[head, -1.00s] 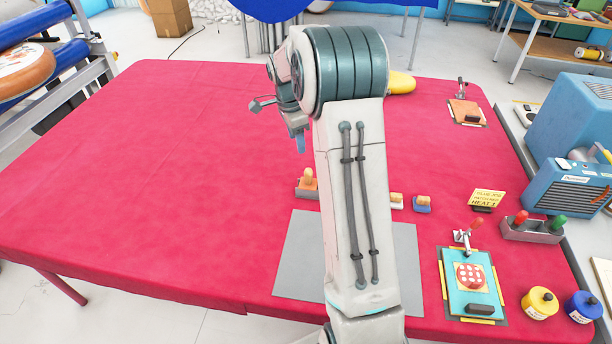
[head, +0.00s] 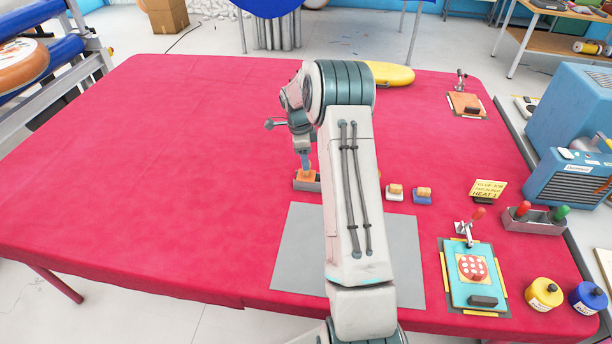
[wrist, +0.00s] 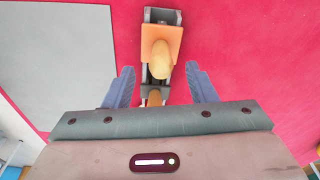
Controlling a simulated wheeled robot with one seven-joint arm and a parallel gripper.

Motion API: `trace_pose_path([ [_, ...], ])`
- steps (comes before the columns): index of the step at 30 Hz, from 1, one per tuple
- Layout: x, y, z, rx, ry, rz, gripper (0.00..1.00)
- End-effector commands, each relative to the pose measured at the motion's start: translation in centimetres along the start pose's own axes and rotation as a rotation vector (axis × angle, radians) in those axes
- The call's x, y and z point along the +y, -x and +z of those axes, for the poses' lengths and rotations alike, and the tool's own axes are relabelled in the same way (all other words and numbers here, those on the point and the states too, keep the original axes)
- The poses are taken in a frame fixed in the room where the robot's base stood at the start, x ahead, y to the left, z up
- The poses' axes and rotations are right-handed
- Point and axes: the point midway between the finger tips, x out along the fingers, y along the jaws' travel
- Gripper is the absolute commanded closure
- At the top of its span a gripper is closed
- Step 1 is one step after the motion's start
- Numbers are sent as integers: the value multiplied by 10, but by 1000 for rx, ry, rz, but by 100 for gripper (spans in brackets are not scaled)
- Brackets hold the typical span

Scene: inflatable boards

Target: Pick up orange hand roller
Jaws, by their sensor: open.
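The orange hand roller (head: 309,175) sits in a grey holder (head: 304,186) on the red-covered table, left of my forearm. In the wrist view the roller (wrist: 149,33) shows as an orange block with a rounded wooden handle, in its grey holder (wrist: 158,15). My gripper (head: 304,161) is right above the roller, pointing down. In the wrist view its blue fingers (wrist: 158,77) are open, one on each side of the holder's line, with nothing gripped. The handle lies just ahead of the fingertips. A second wooden piece (wrist: 154,97) shows between the fingers, partly hidden by my gripper body.
A grey mat (head: 296,250) lies in front of the holder. Two small wooden-topped blocks (head: 395,192) stand to the right. A teal clamp board (head: 472,290), pots (head: 542,294) and a blue heater (head: 570,182) are farther right. The table's left is clear.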

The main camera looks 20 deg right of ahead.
Motion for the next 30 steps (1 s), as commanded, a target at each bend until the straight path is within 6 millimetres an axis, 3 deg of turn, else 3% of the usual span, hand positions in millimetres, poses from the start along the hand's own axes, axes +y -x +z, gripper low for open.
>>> trace_pose_path([
  [9, -2, -44, 1, 0, 0, 2, 49],
  [19, -2, -51, 1, 0, 0, 0, 49],
  [25, -2, -51, 1, 0, 0, 0, 100],
  [30, -2, -50, 1, 0, 0, -1, 100],
])
